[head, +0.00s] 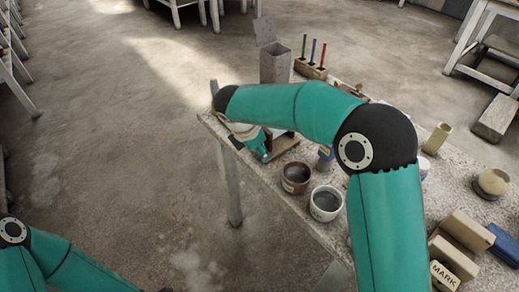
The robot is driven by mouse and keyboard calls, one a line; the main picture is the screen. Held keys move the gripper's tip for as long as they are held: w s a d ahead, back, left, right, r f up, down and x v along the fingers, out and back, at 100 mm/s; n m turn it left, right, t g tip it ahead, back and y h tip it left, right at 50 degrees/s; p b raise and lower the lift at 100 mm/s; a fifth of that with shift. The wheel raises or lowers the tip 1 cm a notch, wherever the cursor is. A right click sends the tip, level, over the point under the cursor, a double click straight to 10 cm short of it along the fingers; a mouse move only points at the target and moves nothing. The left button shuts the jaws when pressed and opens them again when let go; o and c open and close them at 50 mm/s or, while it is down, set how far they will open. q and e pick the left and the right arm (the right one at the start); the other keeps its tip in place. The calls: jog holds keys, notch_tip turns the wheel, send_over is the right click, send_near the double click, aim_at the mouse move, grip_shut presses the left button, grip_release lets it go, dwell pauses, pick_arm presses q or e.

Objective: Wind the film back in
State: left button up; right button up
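No film can be made out in the head view. My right arm reaches across the table and bends down at the table's far left corner. Its teal end (261,146) is small and partly covered by my own arm, and its fingers cannot be made out. A low brown wooden piece (286,144) lies right beside it on the tabletop; what it carries is hidden.
On the speckled table (301,214) stand a brown cup (296,177), a white cup (326,203), a tall grey box (274,64) and a rack of coloured sticks (311,68). Tan blocks, one marked "MARK" (443,275), and a blue block (504,244) lie at right.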

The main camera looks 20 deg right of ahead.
jog(key=v, duration=1.1)
notch_tip(320, 180, up, 6)
jog(key=w+a+n+g+h+p, duration=0.1)
jog(key=w+a+n+g+p, duration=0.1)
jog(key=p, duration=0.2)
jog(key=b+x, duration=0.1)
jog(key=x, duration=0.5)
jog(key=a+b+x, duration=0.1)
jog(key=x, duration=0.5)
jog(key=b+x, duration=0.1)
jog(key=x, duration=0.5)
jog(key=shift+a+f+b, duration=0.3)
jog(key=shift+a+f, duration=0.05)
jog(key=shift+a, duration=0.05)
